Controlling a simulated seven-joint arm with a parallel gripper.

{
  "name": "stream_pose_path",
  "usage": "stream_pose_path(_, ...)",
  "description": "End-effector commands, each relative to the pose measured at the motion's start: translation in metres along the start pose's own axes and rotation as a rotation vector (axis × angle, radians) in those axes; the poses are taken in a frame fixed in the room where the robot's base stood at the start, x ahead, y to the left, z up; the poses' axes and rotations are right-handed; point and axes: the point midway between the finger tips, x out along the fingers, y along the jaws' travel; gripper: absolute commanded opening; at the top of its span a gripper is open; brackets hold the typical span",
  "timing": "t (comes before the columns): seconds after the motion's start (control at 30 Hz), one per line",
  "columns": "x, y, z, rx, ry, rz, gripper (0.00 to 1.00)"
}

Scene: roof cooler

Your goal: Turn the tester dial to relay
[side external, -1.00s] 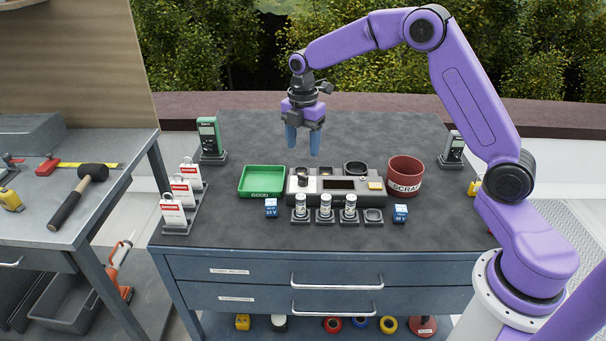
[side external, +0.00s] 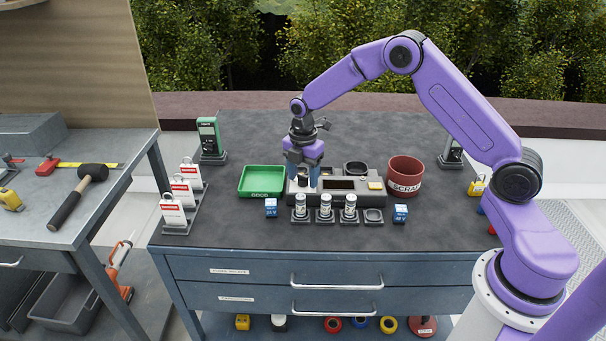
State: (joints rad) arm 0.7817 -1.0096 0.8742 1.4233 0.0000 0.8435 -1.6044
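The fingers look spread, one on each side of the dial's place. I cannot tell whether they touch the dial, nor which mark it points at.
A green GOOD tray (side external: 247,191) is close left of the tester; a red SCRAP bin (side external: 406,171) stands to the right. Several small cylinders (side external: 325,208) stand in holders in front, between two blue blocks (side external: 271,208). The bench behind the tester is mostly clear.

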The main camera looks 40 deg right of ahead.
Motion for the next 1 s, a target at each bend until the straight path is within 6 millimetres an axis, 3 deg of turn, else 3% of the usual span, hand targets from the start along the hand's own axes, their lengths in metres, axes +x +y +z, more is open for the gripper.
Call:
stream_pose_path(0.03, -0.0002, 0.0, 0.0, 0.0, 0.0, 0.0, 0.46)
stream_pose_path(0.17, -0.0003, -0.0001, 0.0, 0.0, 0.0, 0.0, 0.04)
stream_pose_path(0.57, -0.0006, -0.0003, -0.0002, 0.054, 0.0, -0.002, 0.03)
stream_pose_path(1.0, -0.0009, -0.0001, -0.0005, 0.393, 0.0, -0.002, 0.03)
